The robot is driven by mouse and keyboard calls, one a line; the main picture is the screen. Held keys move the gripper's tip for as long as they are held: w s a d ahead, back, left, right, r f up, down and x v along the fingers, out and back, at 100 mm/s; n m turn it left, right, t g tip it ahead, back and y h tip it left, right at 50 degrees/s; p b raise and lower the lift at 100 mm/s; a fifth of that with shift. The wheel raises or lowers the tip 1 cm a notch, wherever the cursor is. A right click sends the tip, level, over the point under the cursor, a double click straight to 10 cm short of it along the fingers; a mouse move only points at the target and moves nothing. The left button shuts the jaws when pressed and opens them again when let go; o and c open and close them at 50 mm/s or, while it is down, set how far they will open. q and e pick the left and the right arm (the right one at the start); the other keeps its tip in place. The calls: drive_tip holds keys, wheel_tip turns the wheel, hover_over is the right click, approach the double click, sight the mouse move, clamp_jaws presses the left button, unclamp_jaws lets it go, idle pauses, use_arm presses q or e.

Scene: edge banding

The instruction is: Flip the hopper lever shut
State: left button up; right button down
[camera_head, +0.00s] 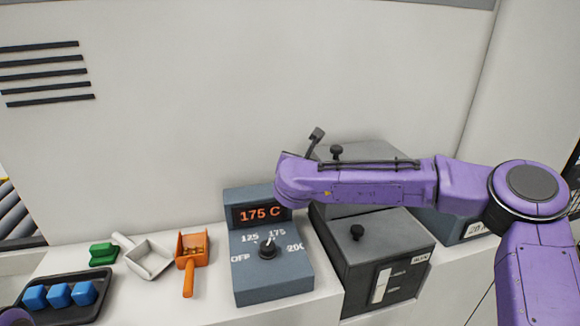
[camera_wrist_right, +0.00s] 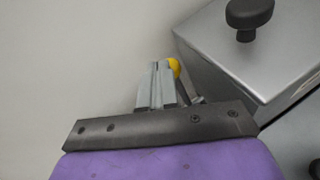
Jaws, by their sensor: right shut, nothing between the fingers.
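The hopper (camera_wrist_right: 225,50) is a grey metal box with a black knob (camera_wrist_right: 248,14) on top. In the head view its top (camera_head: 365,150) shows behind my right arm. A yellow ball (camera_wrist_right: 174,67), which looks like the lever's end, sits just right of my right gripper's fingertips (camera_wrist_right: 157,68). The rest of the lever is mostly hidden behind the fingers, and I cannot tell whether they touch it. My right gripper is shut and empty, beside the hopper's left side. My left gripper is out of view.
A temperature controller (camera_head: 270,270) reading 175 C stands left of the dark glue unit (camera_head: 385,262). An orange scoop (camera_head: 189,262), white pan (camera_head: 150,258), green piece (camera_head: 103,253) and tray of blue blocks (camera_head: 85,312) lie further left. The wall (camera_head: 200,100) is close behind.

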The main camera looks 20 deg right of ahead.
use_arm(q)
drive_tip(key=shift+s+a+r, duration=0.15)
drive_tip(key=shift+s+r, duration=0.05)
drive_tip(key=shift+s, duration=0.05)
use_arm(e)
drive_tip(key=shift+w+d+r, duration=0.15)
drive_tip(key=shift+w+r, duration=0.05)
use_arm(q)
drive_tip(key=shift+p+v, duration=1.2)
use_arm(e)
drive_tip(key=s+a+r, duration=0.3)
drive_tip(key=s+r, duration=0.2)
drive_tip(key=r, duration=0.2)
drive_tip(key=shift+a+r, duration=0.35)
drive_tip(key=shift+a, duration=0.05)
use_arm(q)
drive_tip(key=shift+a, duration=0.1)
use_arm(e)
drive_tip(key=shift+w, duration=0.1)
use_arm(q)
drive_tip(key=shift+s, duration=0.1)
use_arm(e)
drive_tip(key=shift+a, duration=0.15)
